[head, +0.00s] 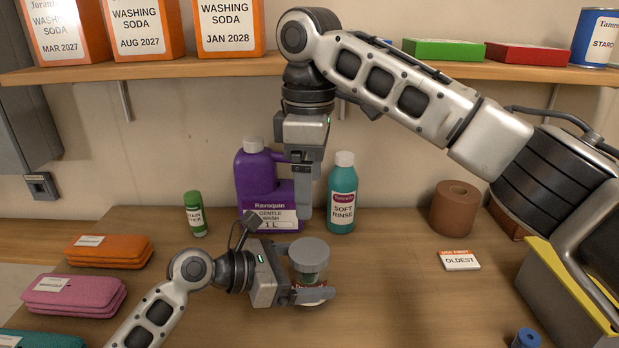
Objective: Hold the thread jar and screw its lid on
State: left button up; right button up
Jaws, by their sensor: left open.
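A purple wash bottle (257,180), a teal rinse bottle (342,195) and a green-capped stick (195,215) stand behind. Folded cloths (108,252) lie left. A brown roll (455,208), an "oldest" card (459,260) and a grey bin (555,300) are right. The shelf (190,72) is overhead.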

pick_arm(q)
jog(key=v, duration=1.5)
jog(key=shift+a, duration=0.1)
jog(key=shift+f, duration=0.1)
